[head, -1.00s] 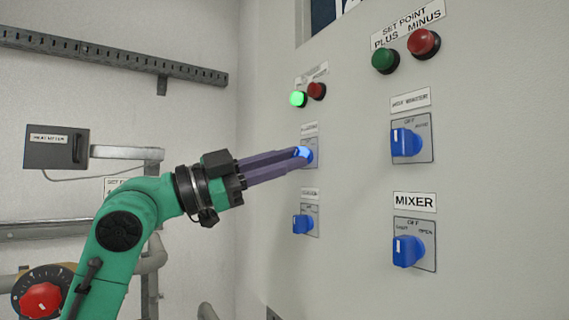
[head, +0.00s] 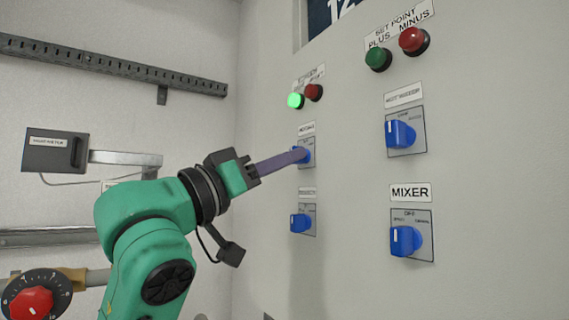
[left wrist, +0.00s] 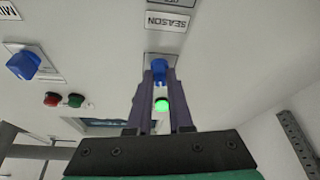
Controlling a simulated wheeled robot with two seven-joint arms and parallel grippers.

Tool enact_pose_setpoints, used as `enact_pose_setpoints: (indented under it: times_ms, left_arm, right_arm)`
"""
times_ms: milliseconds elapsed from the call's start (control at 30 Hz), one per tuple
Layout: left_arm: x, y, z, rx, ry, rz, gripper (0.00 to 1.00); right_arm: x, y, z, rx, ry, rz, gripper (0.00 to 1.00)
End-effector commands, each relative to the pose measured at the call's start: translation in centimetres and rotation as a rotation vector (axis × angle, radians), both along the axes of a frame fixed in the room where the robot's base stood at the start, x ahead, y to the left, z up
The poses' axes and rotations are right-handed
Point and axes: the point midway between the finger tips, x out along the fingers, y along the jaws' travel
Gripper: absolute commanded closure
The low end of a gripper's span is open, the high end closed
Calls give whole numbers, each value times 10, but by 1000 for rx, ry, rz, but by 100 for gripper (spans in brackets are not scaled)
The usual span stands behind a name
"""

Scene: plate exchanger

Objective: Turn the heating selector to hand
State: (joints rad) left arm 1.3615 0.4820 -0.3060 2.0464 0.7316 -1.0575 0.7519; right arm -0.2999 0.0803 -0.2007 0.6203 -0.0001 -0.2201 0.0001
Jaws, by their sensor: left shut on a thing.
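The heating selector (head: 308,159) is a blue knob on a grey plate, the upper one in the left column of the pale panel. Its small label (head: 307,129) sits above it and is hard to read. My left gripper (head: 299,154) reaches it from the left and is shut on the knob. In the left wrist view, the fingers (left wrist: 160,80) stand on either side of the blue knob (left wrist: 160,66). The fingers hide much of the knob and its plate markings, so I cannot tell its setting. My right gripper is not in view.
Below is another blue selector (head: 300,223), with a SEASON label (left wrist: 168,22) in the left wrist view. Above are a lit green lamp (head: 295,101) and a red one (head: 314,92). To the right are the mixer selector (head: 405,241) and another blue selector (head: 400,134).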

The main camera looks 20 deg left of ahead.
Motion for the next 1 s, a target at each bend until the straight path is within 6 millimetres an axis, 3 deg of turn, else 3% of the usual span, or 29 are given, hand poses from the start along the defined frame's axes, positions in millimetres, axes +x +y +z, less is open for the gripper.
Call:
enact_pose_setpoints:
  times_ms: [500, 1000]
  left_arm:
    - [-3, -3, 4, -337, 273, -3, 100]
    - [-4, -3, 5, -448, 365, -1, 100]
  right_arm:
    - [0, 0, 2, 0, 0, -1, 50]
    - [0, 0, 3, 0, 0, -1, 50]
